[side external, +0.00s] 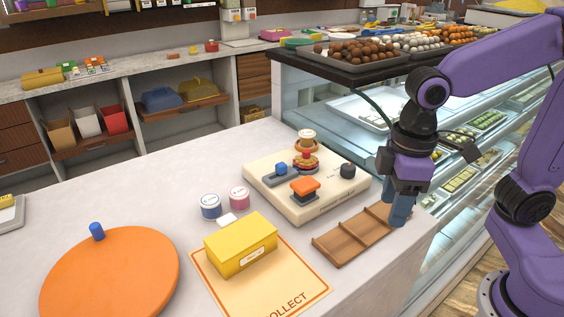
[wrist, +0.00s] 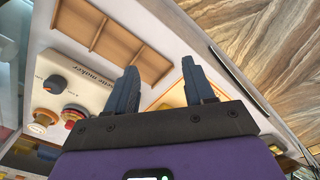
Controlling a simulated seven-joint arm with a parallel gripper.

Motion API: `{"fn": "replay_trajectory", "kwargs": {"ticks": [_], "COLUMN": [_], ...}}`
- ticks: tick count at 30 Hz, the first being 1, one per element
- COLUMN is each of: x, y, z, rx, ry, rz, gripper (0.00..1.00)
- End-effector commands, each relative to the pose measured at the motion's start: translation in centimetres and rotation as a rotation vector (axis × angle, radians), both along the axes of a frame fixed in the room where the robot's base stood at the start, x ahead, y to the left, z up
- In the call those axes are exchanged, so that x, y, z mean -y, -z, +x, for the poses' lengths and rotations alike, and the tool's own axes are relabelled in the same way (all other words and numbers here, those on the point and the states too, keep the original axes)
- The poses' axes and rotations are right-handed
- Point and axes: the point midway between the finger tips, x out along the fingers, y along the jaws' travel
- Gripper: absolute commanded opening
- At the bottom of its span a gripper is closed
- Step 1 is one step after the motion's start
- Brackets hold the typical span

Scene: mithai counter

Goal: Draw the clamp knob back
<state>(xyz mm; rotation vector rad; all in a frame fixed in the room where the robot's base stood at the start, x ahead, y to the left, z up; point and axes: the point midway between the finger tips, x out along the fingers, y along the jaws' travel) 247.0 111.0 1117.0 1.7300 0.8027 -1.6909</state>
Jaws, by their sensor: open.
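A cream box-shaped device (side external: 325,202) sits on the counter. On top it carries a blue knob (side external: 281,169), an orange-topped block (side external: 305,185), a dark knob (side external: 348,170) and a stacked red-and-brown piece (side external: 305,160). Which of these is the clamp knob I cannot tell. In the wrist view the device (wrist: 92,82) is at left, with the dark knob (wrist: 54,84) and red piece (wrist: 74,114) showing. My gripper (side external: 398,212) is open and empty, pointing down to the right of the device, apart from it, beside the wooden tray. Its two fingers also show in the wrist view (wrist: 158,80).
An empty divided wooden tray (side external: 345,249) lies in front of the device. A yellow box (side external: 240,250) stands on a "COLLECT" mat (side external: 290,296). Two small tins (side external: 211,206) (side external: 239,197) and an orange disc (side external: 110,275) are left. A glass display case (side external: 320,95) stands behind.

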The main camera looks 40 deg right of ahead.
Motion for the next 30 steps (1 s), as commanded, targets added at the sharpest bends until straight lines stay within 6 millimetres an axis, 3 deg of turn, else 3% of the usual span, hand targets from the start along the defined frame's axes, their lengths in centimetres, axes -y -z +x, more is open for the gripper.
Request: {"fn": "replay_trajectory", "kwargs": {"ticks": [6, 14, 24, 30], "x": [-3.4, -5.2, -4.1, -2.8], "y": [-3.3, -6.5, -9.4, -10.2], "z": [7.7, 16.6, 26.3, 29.1], "rx": [-0.005, -0.01, -0.018, -0.021], "ry": [0.196, 0.428, 0.724, 0.836], "rz": [-0.005, -0.009, -0.012, -0.014], "gripper": [0.53, 0.53, 0.53, 0.53]}}
